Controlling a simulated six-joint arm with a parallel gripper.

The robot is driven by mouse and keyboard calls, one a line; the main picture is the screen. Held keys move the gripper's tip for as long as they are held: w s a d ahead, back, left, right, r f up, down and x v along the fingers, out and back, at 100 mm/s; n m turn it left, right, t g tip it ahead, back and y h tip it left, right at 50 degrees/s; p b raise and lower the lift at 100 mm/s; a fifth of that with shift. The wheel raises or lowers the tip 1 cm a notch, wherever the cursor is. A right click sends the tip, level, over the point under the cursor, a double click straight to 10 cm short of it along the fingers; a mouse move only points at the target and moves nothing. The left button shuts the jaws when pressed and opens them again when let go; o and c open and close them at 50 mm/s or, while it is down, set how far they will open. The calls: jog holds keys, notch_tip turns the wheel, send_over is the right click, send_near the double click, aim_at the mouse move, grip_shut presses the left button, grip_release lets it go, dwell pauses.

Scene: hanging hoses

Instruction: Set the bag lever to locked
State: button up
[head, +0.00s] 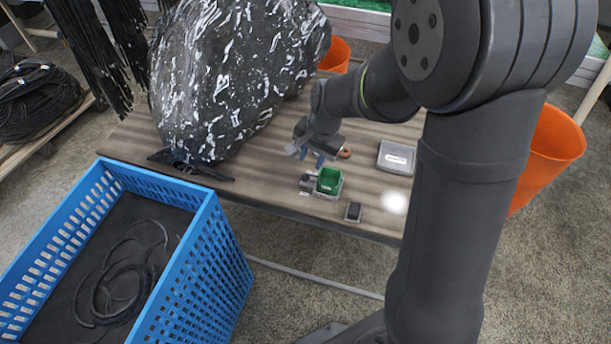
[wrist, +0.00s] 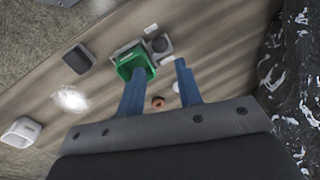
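A large black plastic bag (head: 235,80) with shiny white highlights stands on the table at the back left; its edge also shows in the wrist view (wrist: 292,90). A small grey fixture (head: 307,184) with a dark round knob (wrist: 160,44) stands beside a green box-like part (head: 328,181), near the front edge. I cannot clearly make out which part is the bag lever or its setting.
A brown-orange ring (head: 345,153), a grey box (head: 397,157) and a small dark block (head: 353,212) lie on the wooden table (head: 270,170). A blue crate (head: 190,270) with black hoses stands at the front left. Orange buckets (head: 552,150) stand beyond the table.

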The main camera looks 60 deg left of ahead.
aim_at(307, 174)
jog(key=f, duration=0.3)
jog(key=a+f, duration=0.1)
jog(key=f, duration=0.2)
jog(key=s+f, duration=0.1)
jog(key=f, duration=0.2)
jog(key=shift+a+f, duration=0.35)
grip_shut()
